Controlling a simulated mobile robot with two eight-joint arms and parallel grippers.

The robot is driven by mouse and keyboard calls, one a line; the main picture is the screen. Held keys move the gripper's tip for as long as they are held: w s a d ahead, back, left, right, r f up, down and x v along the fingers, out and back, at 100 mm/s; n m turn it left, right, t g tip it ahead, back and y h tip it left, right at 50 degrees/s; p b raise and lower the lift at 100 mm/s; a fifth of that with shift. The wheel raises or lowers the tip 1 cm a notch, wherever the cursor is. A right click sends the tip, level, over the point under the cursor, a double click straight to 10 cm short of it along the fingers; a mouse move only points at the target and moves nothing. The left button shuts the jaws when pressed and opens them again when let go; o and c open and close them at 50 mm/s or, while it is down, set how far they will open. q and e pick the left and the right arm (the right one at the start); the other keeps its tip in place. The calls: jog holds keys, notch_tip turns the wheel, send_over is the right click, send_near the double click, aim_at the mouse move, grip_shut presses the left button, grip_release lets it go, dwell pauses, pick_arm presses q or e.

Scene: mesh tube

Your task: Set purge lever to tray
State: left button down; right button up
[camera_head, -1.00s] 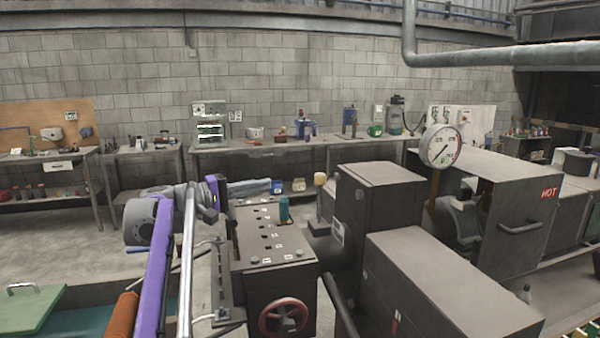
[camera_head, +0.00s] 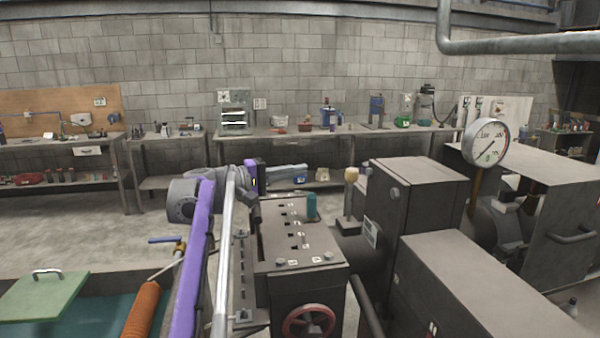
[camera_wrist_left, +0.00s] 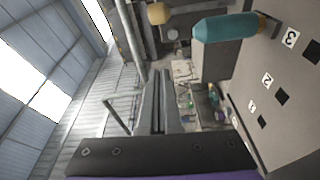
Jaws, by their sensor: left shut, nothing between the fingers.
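My left gripper (camera_head: 303,169) is shut and empty, stretched out to the right above the far end of a dark console (camera_head: 280,240). Its closed fingers also show in the wrist view (camera_wrist_left: 158,105). A teal-handled lever (camera_head: 311,206) stands on the console's slotted top, nearer than the gripper; it also shows in the wrist view (camera_wrist_left: 225,36), right of the fingers and apart from them. A cream-knobbed lever (camera_head: 351,175) stands behind the console to the right, and its knob shows in the wrist view (camera_wrist_left: 158,13). No readable label tells which is the purge lever. My right gripper is out of view.
A red handwheel (camera_head: 308,321) is on the console's front. Dark cabinets (camera_head: 412,190) and a round gauge (camera_head: 487,142) stand to the right. At left are an orange cylinder (camera_head: 142,308), a blue-handled lever (camera_head: 166,240) and a green lid (camera_head: 42,297). Benches line the back wall.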

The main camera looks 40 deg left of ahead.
aim_at(350, 196)
pick_arm(q)
jog(key=w+d, duration=0.5)
jog(key=d, duration=0.2)
jog(key=shift+w+d+f, duration=0.15)
jog(key=shift+w+d, duration=0.05)
jog(key=shift+w, duration=0.15)
jog(key=shift+s+d, duration=0.1)
jog(key=shift+s, duration=0.05)
